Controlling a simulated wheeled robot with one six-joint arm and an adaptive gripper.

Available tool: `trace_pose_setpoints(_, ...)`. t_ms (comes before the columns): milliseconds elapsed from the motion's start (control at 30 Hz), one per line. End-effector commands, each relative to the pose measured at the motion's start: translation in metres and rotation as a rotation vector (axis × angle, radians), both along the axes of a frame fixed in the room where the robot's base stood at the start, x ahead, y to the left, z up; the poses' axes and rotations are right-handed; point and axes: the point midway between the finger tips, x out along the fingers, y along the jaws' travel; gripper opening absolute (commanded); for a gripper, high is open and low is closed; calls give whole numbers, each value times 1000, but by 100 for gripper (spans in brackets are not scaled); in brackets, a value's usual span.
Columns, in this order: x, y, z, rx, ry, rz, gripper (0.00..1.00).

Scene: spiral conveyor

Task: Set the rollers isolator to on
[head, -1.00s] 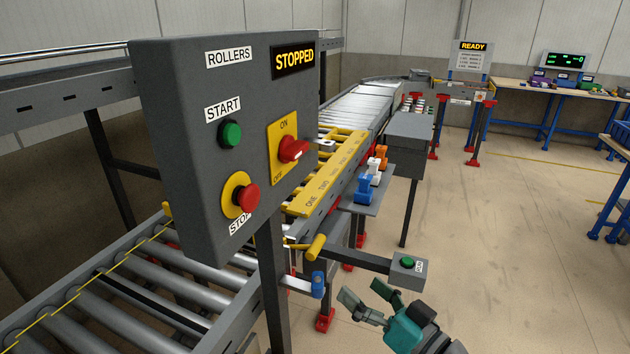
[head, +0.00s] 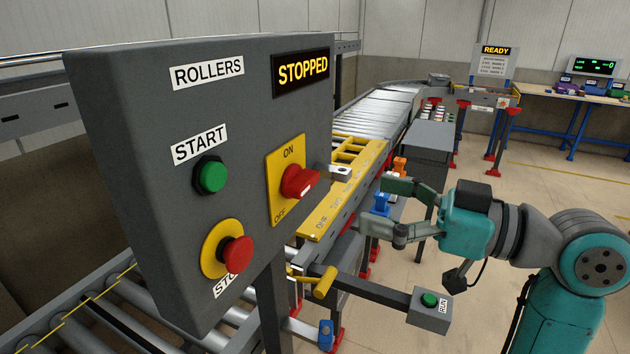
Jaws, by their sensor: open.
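The rollers isolator is a red rotary knob (head: 298,181) on a yellow plate (head: 279,160) marked ON at the top and OFF at the lower left. Its handle lies roughly sideways, pointing right and away from the ON mark. The plate is on the right part of the grey ROLLERS panel (head: 130,190), below a display (head: 301,74) reading STOPPED. My gripper (head: 375,207) is open and empty to the right of the knob, its fingers pointing left towards the panel. It is apart from the knob.
The panel also carries a green START button (head: 210,175) and a red STOP button (head: 235,252). Below my gripper, a grey arm holds a RUN button box (head: 430,309), beside a yellow lever (head: 325,282). Roller conveyor (head: 130,320) runs underneath.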

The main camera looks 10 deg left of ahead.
Motion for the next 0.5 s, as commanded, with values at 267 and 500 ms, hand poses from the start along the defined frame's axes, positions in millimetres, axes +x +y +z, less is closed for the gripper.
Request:
trace_pose_setpoints(267,15,45,0,2,2,4,92)
trace_pose_setpoints(500,28,79,0,1,1,1,92)
